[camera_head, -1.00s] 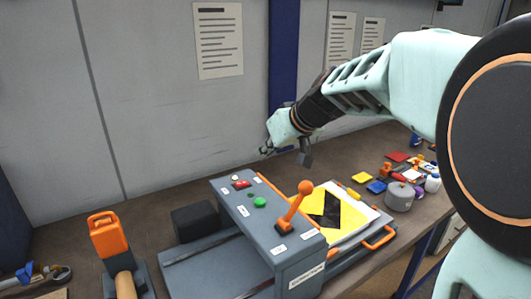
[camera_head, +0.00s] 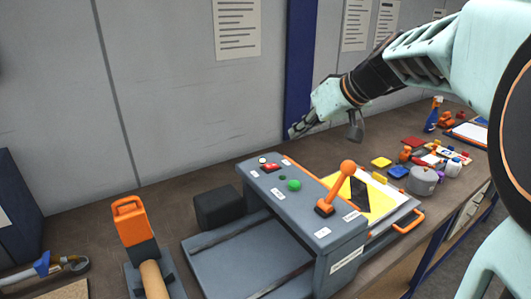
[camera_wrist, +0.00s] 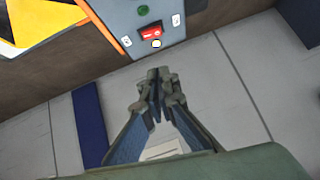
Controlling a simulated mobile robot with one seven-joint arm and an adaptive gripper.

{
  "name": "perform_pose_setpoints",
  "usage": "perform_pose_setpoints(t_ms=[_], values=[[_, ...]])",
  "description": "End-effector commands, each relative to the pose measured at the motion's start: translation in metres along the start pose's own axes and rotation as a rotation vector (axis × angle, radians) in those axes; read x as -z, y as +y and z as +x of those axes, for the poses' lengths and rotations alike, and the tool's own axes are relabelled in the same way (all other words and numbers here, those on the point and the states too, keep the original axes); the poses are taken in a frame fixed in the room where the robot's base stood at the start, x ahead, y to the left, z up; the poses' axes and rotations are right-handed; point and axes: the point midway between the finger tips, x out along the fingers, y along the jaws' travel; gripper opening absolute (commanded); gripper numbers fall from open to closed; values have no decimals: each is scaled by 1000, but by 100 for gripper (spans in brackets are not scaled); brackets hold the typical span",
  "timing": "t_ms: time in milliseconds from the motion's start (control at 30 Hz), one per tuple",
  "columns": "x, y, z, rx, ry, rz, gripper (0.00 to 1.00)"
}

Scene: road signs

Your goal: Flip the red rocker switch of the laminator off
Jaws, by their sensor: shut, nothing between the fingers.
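The laminator (camera_head: 310,237) is a grey machine on the bench, with a panel on top. Its red rocker switch (camera_head: 271,167) sits near the panel's far end, between a white round button and a green button (camera_head: 293,184). In the wrist view the red switch (camera_wrist: 151,33) is at the top centre, with small labels on both sides. Which way it is tipped is too small to tell. My gripper (camera_head: 294,133) is shut and empty, above and beyond the panel's far end, apart from the switch. Its fingertips (camera_wrist: 158,72) point toward the switch in the wrist view.
An orange-knobbed lever (camera_head: 340,185) stands up on the panel's near part. A yellow and black sign (camera_head: 377,205) lies on the right. A black block (camera_head: 218,209) and an orange-handled tool (camera_head: 130,220) are left. The wall (camera_head: 170,110) is close behind.

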Motion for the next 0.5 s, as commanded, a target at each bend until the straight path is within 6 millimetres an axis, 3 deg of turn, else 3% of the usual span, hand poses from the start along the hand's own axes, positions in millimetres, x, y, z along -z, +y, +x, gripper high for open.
perform_pose_setpoints(t_ms=[500], values=[[-5, 5, -8, 7, 3, 3, 0]])
